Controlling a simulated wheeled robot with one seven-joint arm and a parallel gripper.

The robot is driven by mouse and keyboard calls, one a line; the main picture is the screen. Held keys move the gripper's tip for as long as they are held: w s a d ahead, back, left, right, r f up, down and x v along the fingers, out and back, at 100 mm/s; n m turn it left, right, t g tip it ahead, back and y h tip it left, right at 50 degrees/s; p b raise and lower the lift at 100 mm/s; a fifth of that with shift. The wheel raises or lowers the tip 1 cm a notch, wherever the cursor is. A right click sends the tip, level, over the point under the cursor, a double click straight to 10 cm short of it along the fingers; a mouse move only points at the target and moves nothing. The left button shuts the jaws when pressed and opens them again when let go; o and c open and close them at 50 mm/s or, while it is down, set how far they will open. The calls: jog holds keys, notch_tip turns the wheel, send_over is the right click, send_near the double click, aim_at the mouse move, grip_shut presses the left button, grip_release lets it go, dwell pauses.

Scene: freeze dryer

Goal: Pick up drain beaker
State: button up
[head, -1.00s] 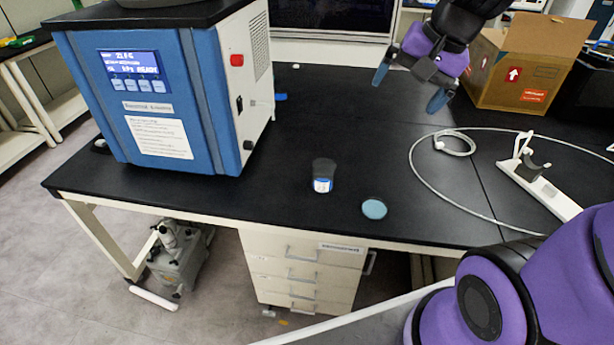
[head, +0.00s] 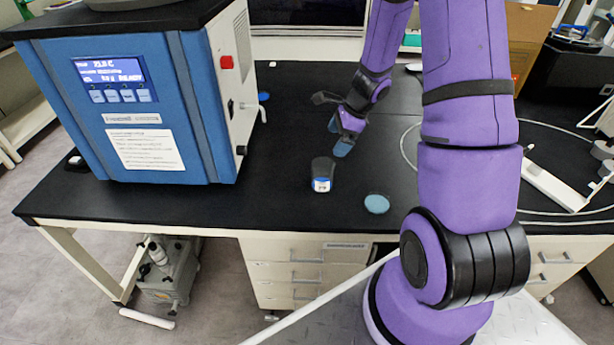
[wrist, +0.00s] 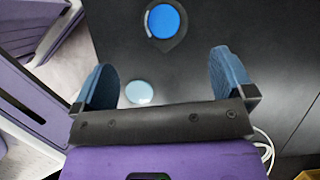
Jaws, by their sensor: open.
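The drain beaker (head: 321,175) looks like a small dark, see-through cup with a white and blue label. It stands upright on the black bench near the front edge. In the wrist view, the beaker (wrist: 163,22) shows from above with a blue round inside, ahead of the fingers. My gripper (head: 342,146) is above the bench, just up and to the right of the beaker. The beaker is apart from both fingers.
A light blue disc (head: 377,204) lies on the bench right of the beaker. The blue freeze dryer (head: 130,110) stands at the left. A white hose (head: 408,140) and a white stand (head: 556,185) lie at the right. A cardboard box (head: 528,45) stands behind.

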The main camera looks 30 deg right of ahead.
aim_at(320, 169)
jog(key=f, duration=0.1)
jog(key=w+f+m, duration=0.1)
jog(key=f, duration=0.1)
jog(key=shift+f, duration=0.2)
jog(key=shift+x, duration=5.15)
jog(key=c, duration=1)
